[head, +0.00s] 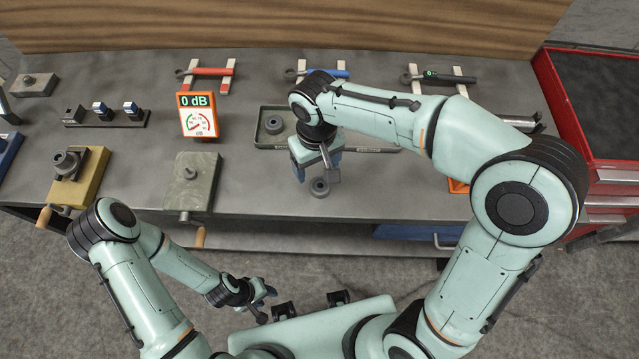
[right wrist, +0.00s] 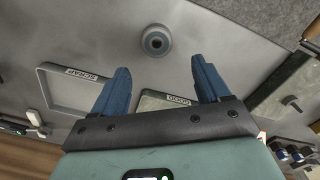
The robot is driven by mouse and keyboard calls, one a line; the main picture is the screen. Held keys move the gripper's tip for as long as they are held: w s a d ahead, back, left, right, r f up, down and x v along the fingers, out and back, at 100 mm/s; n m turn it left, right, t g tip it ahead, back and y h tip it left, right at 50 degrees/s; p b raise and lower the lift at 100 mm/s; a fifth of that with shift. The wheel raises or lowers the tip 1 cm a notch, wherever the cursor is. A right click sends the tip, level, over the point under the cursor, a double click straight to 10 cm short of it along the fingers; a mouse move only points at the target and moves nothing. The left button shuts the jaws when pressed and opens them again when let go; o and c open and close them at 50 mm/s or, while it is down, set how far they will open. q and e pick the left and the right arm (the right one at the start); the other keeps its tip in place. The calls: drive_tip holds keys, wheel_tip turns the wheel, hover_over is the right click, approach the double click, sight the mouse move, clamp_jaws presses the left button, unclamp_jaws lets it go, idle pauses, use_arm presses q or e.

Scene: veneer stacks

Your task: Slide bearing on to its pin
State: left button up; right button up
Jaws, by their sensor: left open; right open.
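A grey ring-shaped bearing (head: 320,187) lies flat near the bench's front edge; it also shows in the right wrist view (right wrist: 155,40). My right gripper (head: 313,175) is open above and just behind it. In the right wrist view its blue fingers (right wrist: 160,66) are apart and empty, with the bearing beyond their tips. A grey-green block (head: 204,186) with a short upright pin (head: 190,172) stands to the left; the pin looks bare. My left gripper (head: 268,302) is open and empty, off the bench near my base.
A tray marked GOOD (head: 262,147) holds another bearing (head: 273,124). A tray marked SCRAP (right wrist: 45,92) is beside it, partly behind my right arm. An orange 0 dB gauge (head: 198,115) stands behind the grey-green block.

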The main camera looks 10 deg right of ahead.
sight(319, 188)
wheel_tip(319, 188, down, 3)
drive_tip(key=shift+w+f, duration=0.1)
drive_tip(key=f, duration=0.5)
drive_tip(key=shift+d, duration=0.25)
drive_tip(key=c, duration=1.2)
